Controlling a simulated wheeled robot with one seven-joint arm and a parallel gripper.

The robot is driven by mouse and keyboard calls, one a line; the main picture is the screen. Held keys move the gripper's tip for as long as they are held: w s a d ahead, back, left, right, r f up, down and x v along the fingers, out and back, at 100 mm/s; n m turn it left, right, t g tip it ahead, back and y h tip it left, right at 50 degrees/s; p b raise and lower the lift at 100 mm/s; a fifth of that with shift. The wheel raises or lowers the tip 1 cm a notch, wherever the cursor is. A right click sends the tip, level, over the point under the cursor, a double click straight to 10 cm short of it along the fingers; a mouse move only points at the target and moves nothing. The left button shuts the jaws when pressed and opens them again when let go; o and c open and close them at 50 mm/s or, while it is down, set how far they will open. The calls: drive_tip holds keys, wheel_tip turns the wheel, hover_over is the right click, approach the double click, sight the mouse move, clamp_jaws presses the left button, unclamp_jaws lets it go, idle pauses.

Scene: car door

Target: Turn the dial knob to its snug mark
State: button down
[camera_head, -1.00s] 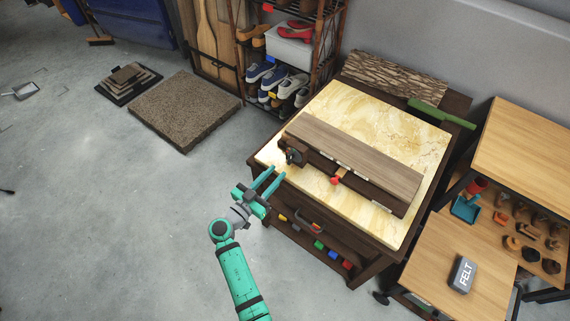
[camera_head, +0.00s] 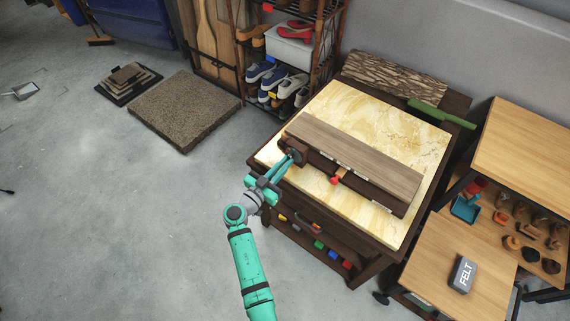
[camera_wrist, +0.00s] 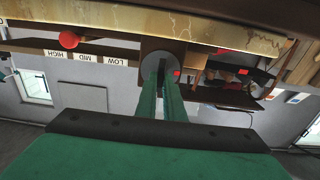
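The dial knob (camera_head: 297,156) is a small grey round piece on the left end of the wooden-topped unit on the marble-top table. In the wrist view its grey disc (camera_wrist: 158,62) sits just beyond my fingertips. My gripper (camera_head: 287,163) reaches it from the front left. In the wrist view my two green fingers (camera_wrist: 162,80) are close together, one on each side of the knob's dark middle, and look shut on it. A small red spot (camera_wrist: 177,73) shows beside the disc. The snug mark cannot be read.
A red ball lever (camera_head: 334,181) sits on the unit's front, right of the knob; LOW, MID and HIGH labels (camera_wrist: 84,57) show near it in the wrist view. The marble tabletop (camera_head: 350,105) lies around the unit. A shoe rack (camera_head: 285,60) stands behind. Floor at left is open.

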drive_tip(key=shift+n, duration=0.3)
drive_tip(key=n, duration=0.3)
drive_tip(key=shift+a, duration=0.1)
drive_tip(key=shift+n, duration=2)
drive_tip(key=c, duration=1.9)
unclamp_jaws()
drive_tip(key=shift+w, duration=0.1)
drive_tip(key=shift+o, duration=0.2)
drive_tip(key=v, duration=1.1)
